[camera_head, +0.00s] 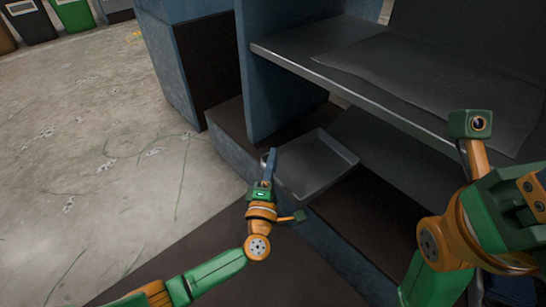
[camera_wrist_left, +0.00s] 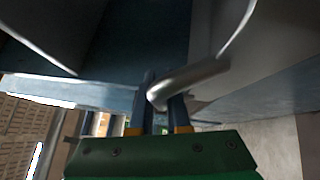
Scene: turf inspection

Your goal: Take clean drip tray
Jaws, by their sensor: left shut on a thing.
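The drip tray (camera_head: 318,168) is a shallow grey metal tray in the head view, at the low opening beneath the shelf of the blue unit. My left gripper (camera_head: 269,160) is at its left edge, shut on the tray. In the left wrist view, the rounded metal edge of the tray (camera_wrist_left: 190,78) passes between the fingers of my left gripper (camera_wrist_left: 162,105). My right wrist shows large at the right of the head view, but its fingertips cannot be made out.
A dark shelf (camera_head: 345,75) with a grey sheet (camera_head: 430,85) on it overhangs the tray. A blue panel (camera_head: 275,85) stands behind the left gripper. Bins (camera_head: 72,14) stand at the far left. The concrete floor (camera_head: 95,150) at left is open.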

